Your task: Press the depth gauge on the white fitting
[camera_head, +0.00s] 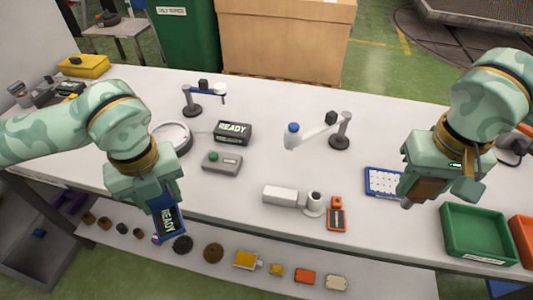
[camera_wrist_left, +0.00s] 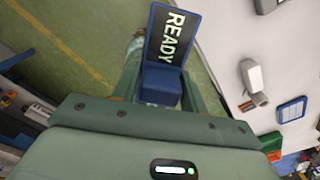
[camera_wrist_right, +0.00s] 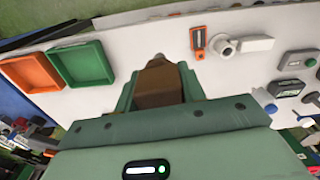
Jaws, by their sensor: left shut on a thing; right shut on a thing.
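The white fitting (camera_head: 281,195) lies mid-table, a box-like body with a round flanged end. It also shows in the left wrist view (camera_wrist_left: 252,76) and right wrist view (camera_wrist_right: 256,43). My left gripper (camera_head: 160,203) is shut on a blue device with a READY screen (camera_wrist_left: 172,38), held at the table's front edge, left of the fitting. My right gripper (camera_head: 424,184) is shut on a brown block with a grey tip (camera_wrist_right: 158,84), held right of the fitting. Neither touches the fitting. I cannot tell which held thing is the depth gauge.
An orange tool (camera_head: 336,216) lies beside the fitting's round end. A blue-framed pad (camera_head: 382,182) and a green tray (camera_head: 475,232) are at the right. A grey button box (camera_head: 222,162), a READY display (camera_head: 233,132) and stands are behind. A lower shelf holds several small parts.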

